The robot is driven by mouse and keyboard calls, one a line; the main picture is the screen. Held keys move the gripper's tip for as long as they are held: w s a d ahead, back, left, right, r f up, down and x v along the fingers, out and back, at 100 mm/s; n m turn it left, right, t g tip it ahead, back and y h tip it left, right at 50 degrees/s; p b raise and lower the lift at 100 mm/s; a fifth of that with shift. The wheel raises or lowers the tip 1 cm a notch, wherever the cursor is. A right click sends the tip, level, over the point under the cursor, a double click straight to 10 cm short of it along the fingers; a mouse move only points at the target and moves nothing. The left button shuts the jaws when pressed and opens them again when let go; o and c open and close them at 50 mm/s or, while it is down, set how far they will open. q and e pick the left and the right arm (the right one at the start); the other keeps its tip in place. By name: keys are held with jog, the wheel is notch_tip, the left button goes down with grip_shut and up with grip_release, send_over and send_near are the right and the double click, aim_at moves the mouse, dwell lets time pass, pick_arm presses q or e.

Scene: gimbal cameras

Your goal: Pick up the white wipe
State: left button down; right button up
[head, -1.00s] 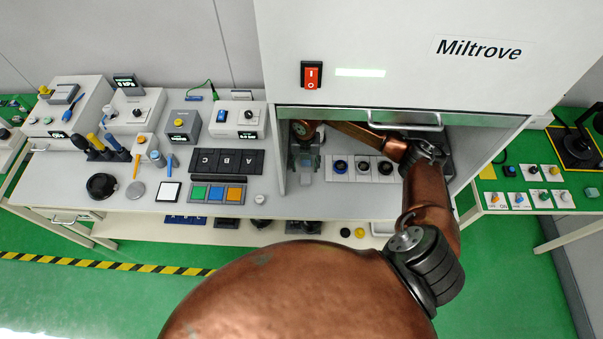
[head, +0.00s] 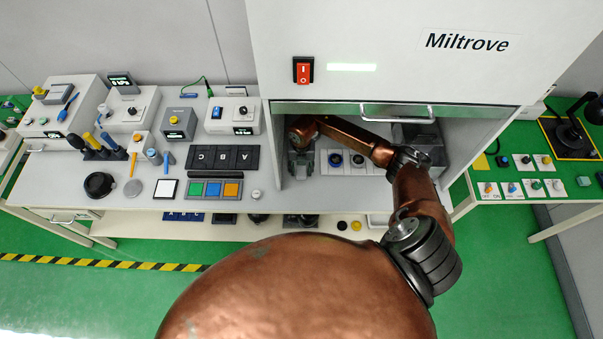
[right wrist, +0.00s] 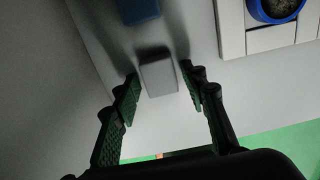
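A pale grey-white block (right wrist: 159,78), which looks like the white wipe, lies on the light floor of the cabinet in the right wrist view. My right gripper (right wrist: 162,82) is open, with one finger on each side of the block and small gaps visible. In the head view my right gripper (head: 302,165) points down inside the cabinet at its left side; the wipe cannot be made out there. My left gripper is not in view.
A blue object (right wrist: 138,10) lies just beyond the block. A white holder with round blue and dark items (head: 346,161) stands to the right. The cabinet (head: 380,60) has side walls and a raised front with a handle (head: 397,113) above my arm.

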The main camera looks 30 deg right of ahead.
aim_at(301, 172)
jog(key=c, duration=0.6)
jog(key=shift+r, duration=0.1)
jog(key=shift+c, duration=0.2)
jog(key=shift+w+r, duration=0.1)
jog(key=shift+r, duration=0.2)
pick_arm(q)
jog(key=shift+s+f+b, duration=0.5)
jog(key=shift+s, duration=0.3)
pick_arm(e)
notch_tip(301, 172, up, 9)
jog(key=shift+r, duration=0.15)
jog(key=o, duration=0.3)
jog(key=c, duration=0.4)
